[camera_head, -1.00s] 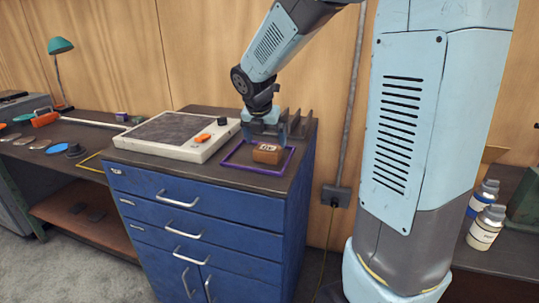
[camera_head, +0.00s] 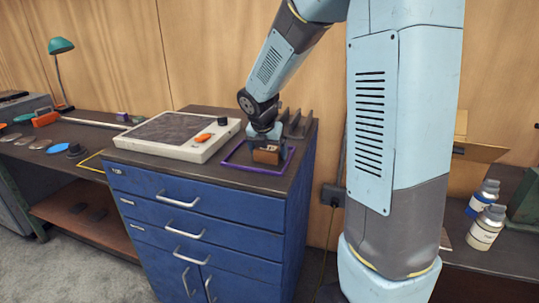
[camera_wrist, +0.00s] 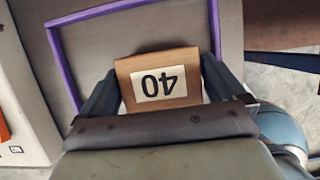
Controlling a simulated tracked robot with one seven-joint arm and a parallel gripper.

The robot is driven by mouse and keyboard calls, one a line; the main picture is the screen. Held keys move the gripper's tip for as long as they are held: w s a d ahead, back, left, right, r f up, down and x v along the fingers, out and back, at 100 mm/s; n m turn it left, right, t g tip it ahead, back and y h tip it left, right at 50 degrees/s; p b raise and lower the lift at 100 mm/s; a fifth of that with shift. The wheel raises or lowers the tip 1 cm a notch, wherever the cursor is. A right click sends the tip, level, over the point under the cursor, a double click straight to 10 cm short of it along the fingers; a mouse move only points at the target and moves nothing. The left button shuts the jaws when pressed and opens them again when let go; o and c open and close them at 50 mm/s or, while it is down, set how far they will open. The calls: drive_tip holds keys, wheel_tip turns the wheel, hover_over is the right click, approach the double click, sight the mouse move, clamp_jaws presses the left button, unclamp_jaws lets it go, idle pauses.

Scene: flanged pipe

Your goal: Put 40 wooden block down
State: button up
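The 40 wooden block (camera_head: 266,156) is a small brown block with a white label. It sits low at the cabinet top, inside the purple square outline (camera_head: 231,163). In the wrist view the block (camera_wrist: 160,78) shows its "40" label upside down, with the purple outline (camera_wrist: 100,11) around the area beyond it. My gripper (camera_head: 267,146) is down over the block. In the wrist view its fingers (camera_wrist: 162,82) stand along the left and right sides of the block, very close to it. Whether they press on it is not clear. The underside of the block is hidden.
A white panel device (camera_head: 203,147) with an orange handle lies left of the outline. Dark upright fins (camera_head: 298,124) stand close behind my gripper. The blue drawer cabinet (camera_head: 210,215) ends just right of the outline. A bench with a green lamp (camera_head: 60,46) is further left.

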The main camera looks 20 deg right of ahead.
drive_tip(key=c, duration=0.8)
drive_tip(key=shift+r, duration=0.3)
wheel_tip(320, 180, up, 2)
drive_tip(key=shift+r, duration=0.1)
drive_tip(key=s+a+r, duration=0.1)
drive_tip(key=s+r, duration=0.2)
drive_tip(key=s, duration=0.1)
drive_tip(key=s+a+r, duration=0.2)
drive_tip(key=s+r, duration=0.1)
drive_tip(key=s, duration=0.2)
drive_tip(key=s+a+r, duration=0.1)
drive_tip(key=s+r, duration=0.3)
drive_tip(key=shift+s+a+r, duration=0.1)
drive_tip(key=shift+s+a, duration=0.05)
drive_tip(key=shift+s, duration=0.05)
